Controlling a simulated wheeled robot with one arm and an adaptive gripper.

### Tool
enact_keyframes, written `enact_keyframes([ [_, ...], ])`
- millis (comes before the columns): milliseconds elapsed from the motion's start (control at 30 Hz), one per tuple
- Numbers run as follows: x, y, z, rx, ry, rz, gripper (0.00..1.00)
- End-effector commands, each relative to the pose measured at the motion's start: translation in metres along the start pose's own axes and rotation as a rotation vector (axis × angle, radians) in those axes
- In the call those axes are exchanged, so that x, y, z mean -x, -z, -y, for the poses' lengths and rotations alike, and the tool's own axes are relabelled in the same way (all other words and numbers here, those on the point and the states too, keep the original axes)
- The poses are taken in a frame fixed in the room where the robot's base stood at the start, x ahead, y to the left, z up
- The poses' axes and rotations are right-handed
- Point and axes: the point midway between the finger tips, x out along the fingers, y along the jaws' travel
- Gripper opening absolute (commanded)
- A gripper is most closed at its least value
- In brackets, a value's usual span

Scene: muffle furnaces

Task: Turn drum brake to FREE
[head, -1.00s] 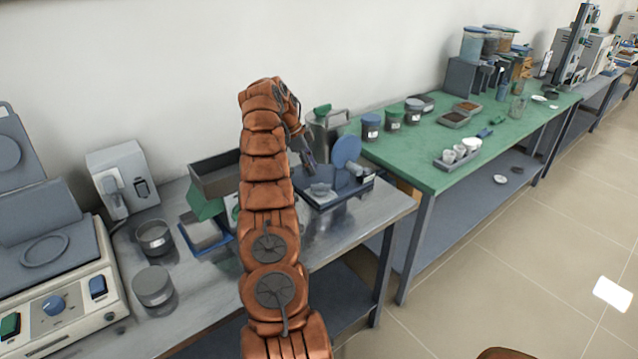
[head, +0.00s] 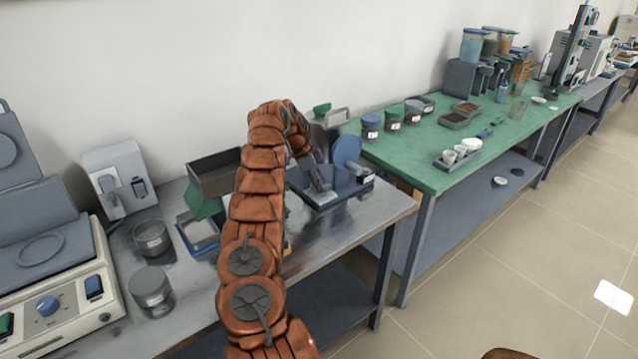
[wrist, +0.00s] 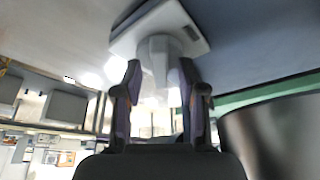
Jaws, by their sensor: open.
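A low dark device with an upright blue disc (head: 347,151) stands near the right end of the metal table. My gripper (head: 320,180) is lowered over the left part of its base (head: 330,203). In the wrist view my gripper (wrist: 158,78) has its two fingers apart, one on each side of a pale grey knob (wrist: 160,48). The knob sits on a light plate (wrist: 190,25). I cannot tell whether the fingers touch the knob. No FREE mark is readable. In the head view my gripper hides the knob.
A grey-green hopper-like device (head: 207,195) and two metal cups, one (head: 152,238) behind the other, stand left of my arm. A metal can (head: 328,130) is behind the device. The green table (head: 420,160) with jars adjoins on the right.

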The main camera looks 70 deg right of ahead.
Motion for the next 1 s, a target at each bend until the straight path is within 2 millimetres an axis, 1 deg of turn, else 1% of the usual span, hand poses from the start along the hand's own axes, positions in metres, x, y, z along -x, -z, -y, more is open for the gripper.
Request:
enact_keyframes([
  [333, -0.0018, 0.0002, -0.0003, 0.0, -0.001, 0.0, 0.4],
  [700, -0.0017, 0.0004, -0.0004, 0.0, -0.001, 0.001, 0.01],
  [1000, -0.0021, 0.0001, -0.0006, 0.002, -0.001, 0.001, 0.0],
])
